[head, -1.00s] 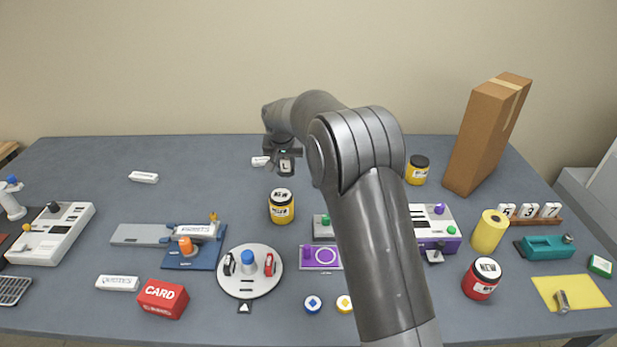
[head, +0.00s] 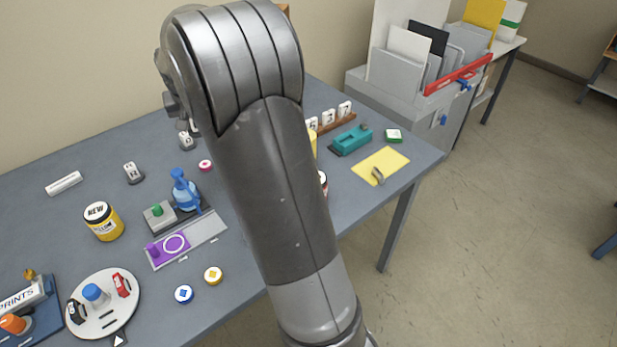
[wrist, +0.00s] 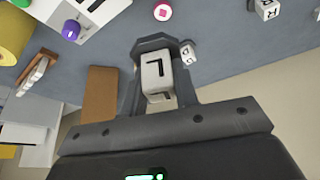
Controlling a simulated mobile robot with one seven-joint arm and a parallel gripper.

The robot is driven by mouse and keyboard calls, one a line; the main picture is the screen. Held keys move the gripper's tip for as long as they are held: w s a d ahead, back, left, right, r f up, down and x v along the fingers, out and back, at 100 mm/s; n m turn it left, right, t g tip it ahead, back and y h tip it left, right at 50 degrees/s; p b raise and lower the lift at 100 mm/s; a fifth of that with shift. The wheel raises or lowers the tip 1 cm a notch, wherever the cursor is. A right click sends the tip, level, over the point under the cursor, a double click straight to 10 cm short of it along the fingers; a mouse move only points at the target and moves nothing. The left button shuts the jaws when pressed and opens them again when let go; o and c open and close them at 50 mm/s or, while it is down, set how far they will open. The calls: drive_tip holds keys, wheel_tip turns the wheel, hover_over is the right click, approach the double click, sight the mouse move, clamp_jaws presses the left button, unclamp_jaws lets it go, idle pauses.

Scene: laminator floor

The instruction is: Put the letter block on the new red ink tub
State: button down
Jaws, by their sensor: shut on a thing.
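A white letter block with a black L (wrist: 156,73) is between the fingers of my gripper (wrist: 163,43) in the wrist view. The gripper is shut on it and holds it above the table. In the head view my gripper (head: 172,105) shows only in part at the back of the arm, and the held block cannot be made out there.
Two other letter blocks (head: 133,172) (head: 187,139) stand on the table. A yellow tub marked NEW (head: 103,221), a blue press (head: 184,190) and a turntable (head: 104,300) stand left of my arm. The yellow sheet (head: 381,165) and teal tool (head: 351,139) lie right. A brown box (wrist: 99,95) shows in the wrist view.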

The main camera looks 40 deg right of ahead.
drive_tip(key=s+d+r+m, duration=0.2)
drive_tip(key=s+d, duration=0.7)
drive_tip(key=d, duration=0.3)
drive_tip(key=s+d+m+h, duration=0.1)
drive_tip(key=s+d, duration=0.3)
drive_tip(key=s, duration=0.5)
drive_tip(key=s+d+m+g, duration=0.1)
drive_tip(key=s+d, duration=0.3)
drive_tip(key=s, duration=0.5)
drive_tip(key=s+d+m+h, duration=0.1)
drive_tip(key=s+d, duration=0.2)
drive_tip(key=s, duration=0.6)
drive_tip(key=w+a+f, duration=0.1)
drive_tip(key=w+f, duration=0.1)
drive_tip(key=w, duration=0.1)
drive_tip(key=w+a+f, duration=0.2)
drive_tip(key=w, duration=0.1)
drive_tip(key=w+a+f, duration=0.1)
drive_tip(key=w+f, duration=0.1)
drive_tip(key=w, duration=0.1)
drive_tip(key=shift+w+a+f, duration=0.25)
drive_tip(key=shift+w, duration=0.15)
drive_tip(key=shift+f, duration=2)
drive_tip(key=shift+f, duration=0.2)
drive_tip(key=c, duration=1.1)
unclamp_jaws()
